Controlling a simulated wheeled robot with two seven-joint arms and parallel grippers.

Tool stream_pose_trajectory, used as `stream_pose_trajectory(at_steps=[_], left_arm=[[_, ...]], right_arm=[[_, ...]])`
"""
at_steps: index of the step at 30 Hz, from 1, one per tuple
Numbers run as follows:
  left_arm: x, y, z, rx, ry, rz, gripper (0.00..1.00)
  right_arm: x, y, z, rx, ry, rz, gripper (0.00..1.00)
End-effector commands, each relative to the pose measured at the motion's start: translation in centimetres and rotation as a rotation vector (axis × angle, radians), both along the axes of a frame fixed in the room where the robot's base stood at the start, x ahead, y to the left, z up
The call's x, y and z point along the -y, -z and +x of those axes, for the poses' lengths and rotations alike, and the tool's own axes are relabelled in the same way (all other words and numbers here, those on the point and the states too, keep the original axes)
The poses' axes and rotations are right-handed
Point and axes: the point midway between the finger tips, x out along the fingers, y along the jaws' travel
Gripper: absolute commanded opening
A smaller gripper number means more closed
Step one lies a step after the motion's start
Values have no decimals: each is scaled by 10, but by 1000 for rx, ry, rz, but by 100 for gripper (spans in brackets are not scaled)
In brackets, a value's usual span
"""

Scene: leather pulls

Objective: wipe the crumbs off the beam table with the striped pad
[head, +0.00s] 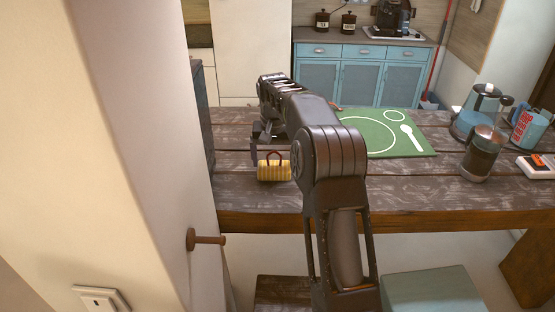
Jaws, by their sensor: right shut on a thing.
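The striped pad (274,172) is a small yellow block with light stripes and a dark red loop handle on top. It is at the left part of the dark wooden beam table (250,194), near the front edge. My right gripper (264,148) points down at the pad's handle and is shut on the pad; my own arm hides part of the grip. I cannot tell whether the pad touches the table top. I cannot make out any crumbs for sure; my arm covers part of the table. My left gripper is not in view.
A green placemat (421,146) with white outlines lies right of my arm. A dark jar (481,154), a kettle (478,111), a blue-red mug (529,130) and a white-orange box (537,167) stand at the right. A wall with a peg (207,239) is close on the left.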

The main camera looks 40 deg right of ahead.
Motion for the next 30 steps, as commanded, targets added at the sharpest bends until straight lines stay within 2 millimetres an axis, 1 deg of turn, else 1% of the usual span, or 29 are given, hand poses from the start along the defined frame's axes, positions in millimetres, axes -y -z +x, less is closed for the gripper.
stream_pose_trajectory(at_steps=[8, 11, 22, 26, 30], left_arm=[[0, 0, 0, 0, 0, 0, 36], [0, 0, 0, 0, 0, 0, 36], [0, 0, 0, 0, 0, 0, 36], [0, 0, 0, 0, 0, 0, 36], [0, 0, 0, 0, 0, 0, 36]], right_arm=[[1, -4, 0, 2, 0, -1, 58], [1, -12, 0, 2, 0, -1, 58], [1, -51, 0, 3, 0, -3, 58], [1, -59, 0, 2, 0, -1, 58], [1, -61, 0, 1, 0, -1, 58]])
